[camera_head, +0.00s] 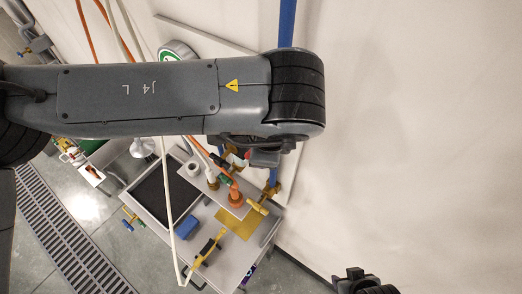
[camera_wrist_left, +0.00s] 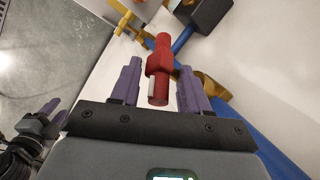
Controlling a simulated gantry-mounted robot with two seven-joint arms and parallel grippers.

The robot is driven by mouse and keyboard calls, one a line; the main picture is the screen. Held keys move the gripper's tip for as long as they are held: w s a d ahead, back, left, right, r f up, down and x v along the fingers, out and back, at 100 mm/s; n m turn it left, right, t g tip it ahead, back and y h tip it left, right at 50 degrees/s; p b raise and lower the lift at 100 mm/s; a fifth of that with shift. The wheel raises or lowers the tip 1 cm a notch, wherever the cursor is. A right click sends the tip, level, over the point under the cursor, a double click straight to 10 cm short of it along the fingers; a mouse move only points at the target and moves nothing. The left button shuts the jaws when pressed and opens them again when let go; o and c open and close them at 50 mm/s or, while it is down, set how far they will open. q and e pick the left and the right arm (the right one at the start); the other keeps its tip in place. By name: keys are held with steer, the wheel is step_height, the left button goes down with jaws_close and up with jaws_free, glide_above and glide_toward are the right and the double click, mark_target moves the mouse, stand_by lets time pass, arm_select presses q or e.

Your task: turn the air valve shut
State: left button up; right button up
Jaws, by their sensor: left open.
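The valve's red handle (camera_wrist_left: 158,70) stands between the purple fingers of my left gripper (camera_wrist_left: 159,76) in the left wrist view. The fingers are open, with a gap showing on each side of the handle. Behind it are a blue pipe (camera_wrist_left: 256,138) and a brass-coloured fitting (camera_wrist_left: 214,90). In the head view the blue pipe (camera_head: 287,22) runs down the wall behind my left arm, which hides most of the valve and my left gripper. A dark part at the lower right edge of the head view looks like my right gripper (camera_head: 364,284); its fingers are not clear.
A bench (camera_head: 232,262) below holds a black-surfaced tray (camera_head: 163,195), a blue block (camera_head: 187,227) and yellow-handled fittings. Orange and white hoses hang close to my left arm. A floor grating (camera_head: 66,240) lies at left. The wall at right is bare.

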arm_select(q)
steer(key=b+v, duration=0.2)
steer(key=v, duration=0.8)
steer(key=shift+s+f, duration=0.1)
steer(key=shift+f, duration=0.05)
